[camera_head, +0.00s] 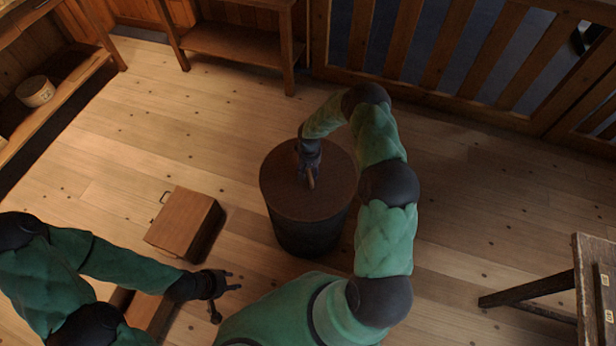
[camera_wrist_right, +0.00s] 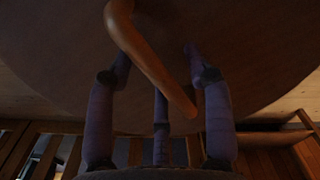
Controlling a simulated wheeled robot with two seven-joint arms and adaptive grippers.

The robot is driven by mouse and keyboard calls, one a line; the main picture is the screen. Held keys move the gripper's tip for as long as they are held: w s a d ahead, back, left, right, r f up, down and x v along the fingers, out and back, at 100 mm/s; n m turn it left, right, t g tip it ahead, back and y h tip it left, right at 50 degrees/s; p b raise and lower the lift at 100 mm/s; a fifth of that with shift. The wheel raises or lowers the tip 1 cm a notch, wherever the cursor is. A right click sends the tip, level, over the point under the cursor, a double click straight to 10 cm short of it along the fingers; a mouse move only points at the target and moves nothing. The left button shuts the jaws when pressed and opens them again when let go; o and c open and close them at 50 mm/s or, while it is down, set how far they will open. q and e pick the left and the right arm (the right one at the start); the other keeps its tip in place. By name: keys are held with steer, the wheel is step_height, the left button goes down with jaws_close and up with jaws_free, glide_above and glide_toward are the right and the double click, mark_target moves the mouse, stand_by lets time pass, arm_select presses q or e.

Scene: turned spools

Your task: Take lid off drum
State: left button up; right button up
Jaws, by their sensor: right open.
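A dark round drum (camera_head: 305,238) stands on the floor in the middle of the head view, with a brown lid (camera_head: 327,199) on top. The lid's curved handle (camera_head: 311,181) sticks up near its centre. My right gripper (camera_head: 309,172) is over the lid at the handle. In the right wrist view the handle (camera_wrist_right: 150,62) passes between the spread fingers of the right gripper (camera_wrist_right: 165,75), with the lid (camera_wrist_right: 60,50) behind. The fingers are open; contact with the handle cannot be told. My left gripper (camera_head: 228,301) is open and empty, left of the drum and low in the picture.
A wooden box (camera_head: 178,217) lies on the floor left of the drum, with another partly hidden under my left arm. A wooden table (camera_head: 594,285) stands at the right edge. A slatted wooden barrier (camera_head: 440,55) runs along the back. Floor right of the drum is mostly free.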

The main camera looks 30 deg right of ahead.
steer(key=shift+f, duration=0.15)
stand_by(0.4)
jaws_close()
steer(key=shift+w, duration=0.1)
